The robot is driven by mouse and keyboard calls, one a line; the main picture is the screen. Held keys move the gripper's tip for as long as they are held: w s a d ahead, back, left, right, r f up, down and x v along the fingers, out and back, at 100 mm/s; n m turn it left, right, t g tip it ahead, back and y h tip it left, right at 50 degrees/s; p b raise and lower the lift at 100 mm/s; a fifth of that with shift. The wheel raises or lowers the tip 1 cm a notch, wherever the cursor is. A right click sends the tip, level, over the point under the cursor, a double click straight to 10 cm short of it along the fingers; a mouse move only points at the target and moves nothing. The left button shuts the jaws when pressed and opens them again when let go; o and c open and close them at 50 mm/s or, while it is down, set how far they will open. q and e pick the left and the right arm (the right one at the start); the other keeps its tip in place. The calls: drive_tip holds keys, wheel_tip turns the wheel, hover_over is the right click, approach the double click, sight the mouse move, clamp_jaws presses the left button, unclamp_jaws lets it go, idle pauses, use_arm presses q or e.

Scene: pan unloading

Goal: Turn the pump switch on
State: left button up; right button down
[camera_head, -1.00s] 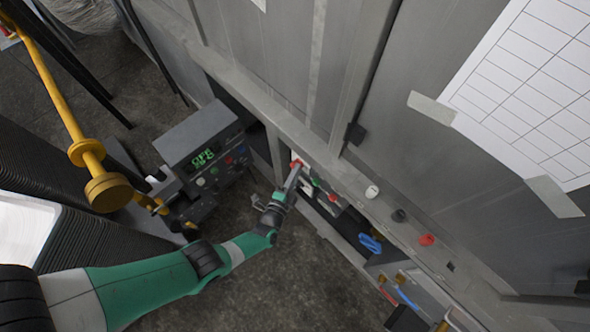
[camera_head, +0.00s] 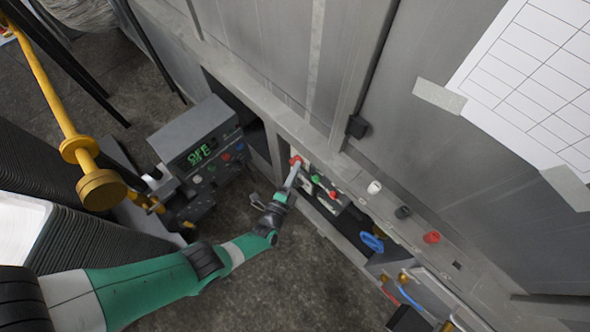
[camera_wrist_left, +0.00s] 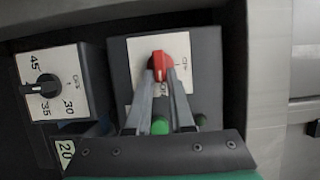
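A red rotary switch (camera_wrist_left: 160,65) sits on a white plate (camera_wrist_left: 142,48) in the left wrist view; its handle points nearly straight up and down. It also shows as a small red knob (camera_head: 296,161) in the head view. My left gripper (camera_wrist_left: 161,74) has its two fingertips on either side of the red knob, apparently touching it, with the knob between them. In the head view the left gripper (camera_head: 292,176) reaches up to this knob from below. I cannot read which mark the knob points to. My right gripper is not in view.
A dial (camera_wrist_left: 46,89) numbered 30, 35 and 45 sits left of the switch. A green button (camera_wrist_left: 160,125) lies below it, partly behind the fingers. A grey box (camera_head: 200,140) with a green display reading OFF stands left.

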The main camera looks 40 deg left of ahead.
use_arm(q)
drive_tip(key=o, duration=0.4)
drive_tip(key=shift+w, duration=0.1)
drive_tip(key=shift+c, duration=0.2)
drive_tip(key=p+v, duration=0.4)
drive_tip(key=v, duration=0.7)
drive_tip(key=shift+s, duration=0.4)
